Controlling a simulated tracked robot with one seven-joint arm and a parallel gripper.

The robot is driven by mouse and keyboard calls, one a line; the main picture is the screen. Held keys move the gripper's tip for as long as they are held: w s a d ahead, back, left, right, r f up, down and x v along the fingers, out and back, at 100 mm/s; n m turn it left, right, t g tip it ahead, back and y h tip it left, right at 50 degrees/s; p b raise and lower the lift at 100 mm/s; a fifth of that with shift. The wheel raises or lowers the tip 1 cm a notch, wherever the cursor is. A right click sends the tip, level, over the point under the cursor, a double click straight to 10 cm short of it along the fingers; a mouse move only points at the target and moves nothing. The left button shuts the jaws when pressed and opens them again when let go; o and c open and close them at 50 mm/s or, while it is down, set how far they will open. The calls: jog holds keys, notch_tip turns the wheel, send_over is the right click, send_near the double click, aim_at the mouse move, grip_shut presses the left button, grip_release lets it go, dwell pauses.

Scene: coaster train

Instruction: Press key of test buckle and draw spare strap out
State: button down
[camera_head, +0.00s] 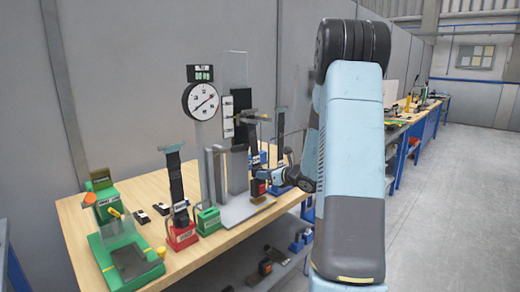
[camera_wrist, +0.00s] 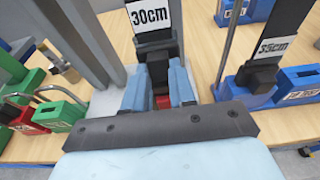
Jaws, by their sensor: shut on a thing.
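My gripper (camera_wrist: 160,92) has its two blue fingers shut on a black buckle part (camera_wrist: 157,70), one finger on each side, with a red piece low between them. This looks like the test buckle. A black strap with a white "30cm" label (camera_wrist: 150,16) stands just beyond and runs down to the buckle; the join is partly hidden. In the head view my gripper (camera_head: 277,178) is at the right side of the grey test stand (camera_head: 238,170), beside a small black and red block (camera_head: 258,187). My arm hides part of the bench there.
A dial gauge (camera_head: 201,101) is on the stand. A red buckle base (camera_head: 181,237), green block (camera_head: 208,220) and green fixture (camera_head: 125,255) stand to the left. Right of the fingers are a blue base (camera_wrist: 298,84) and a "35cm" strap (camera_wrist: 270,48). The bench's front edge is close.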

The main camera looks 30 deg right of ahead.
jog(key=shift+r, duration=0.15)
jog(key=shift+s+r, duration=0.15)
jog(key=shift+r, duration=2.3)
jog(key=s+d, duration=0.4)
jog(key=s, duration=0.7)
jog(key=shift+s, duration=0.15)
dwell(0.6)
